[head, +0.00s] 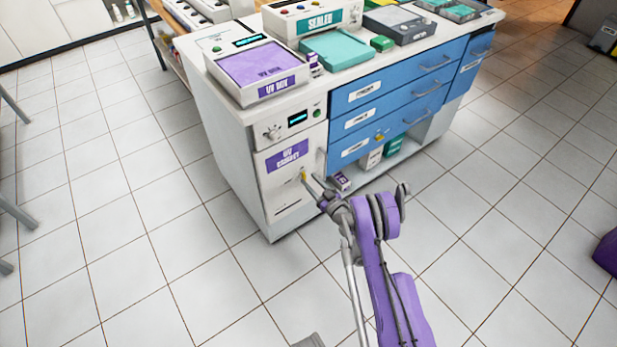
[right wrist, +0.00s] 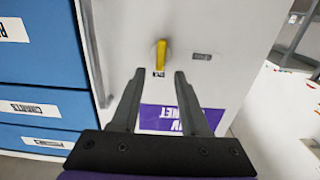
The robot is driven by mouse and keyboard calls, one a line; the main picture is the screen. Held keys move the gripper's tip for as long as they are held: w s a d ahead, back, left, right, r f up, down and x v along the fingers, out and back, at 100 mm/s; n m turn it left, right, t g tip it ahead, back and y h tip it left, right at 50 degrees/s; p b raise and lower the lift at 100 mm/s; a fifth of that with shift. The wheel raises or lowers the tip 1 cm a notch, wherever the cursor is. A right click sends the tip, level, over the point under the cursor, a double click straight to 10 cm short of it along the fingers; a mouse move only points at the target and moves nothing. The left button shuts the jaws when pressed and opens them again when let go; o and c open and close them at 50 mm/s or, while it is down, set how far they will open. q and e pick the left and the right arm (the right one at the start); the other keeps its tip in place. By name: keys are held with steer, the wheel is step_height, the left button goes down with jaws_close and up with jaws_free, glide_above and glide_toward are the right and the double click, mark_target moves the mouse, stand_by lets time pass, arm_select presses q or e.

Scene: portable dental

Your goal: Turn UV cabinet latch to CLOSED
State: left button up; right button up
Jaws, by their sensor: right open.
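The white UV cabinet (head: 280,206) is at the near left end of the counter, with a purple label on its door. Its yellow latch (head: 303,176) is near the door's right edge. In the right wrist view the latch (right wrist: 161,57) is a yellow bar on a round base, standing lengthwise up and down the picture. A small label (right wrist: 202,57) lies to its right and another by its lower end; I cannot read them surely. My right gripper (right wrist: 158,76) is open and empty, with its fingertips short of the latch and on either side of its line. My left gripper is out of view.
Blue drawers (head: 400,94) adjoin the cabinet on the right, with an open shelf of boxes below. A purple UV tray unit (head: 258,66) sits on the counter above the cabinet.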

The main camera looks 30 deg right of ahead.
mark_target(304, 176)
steer(key=shift+w, duration=1.1)
jaws_close()
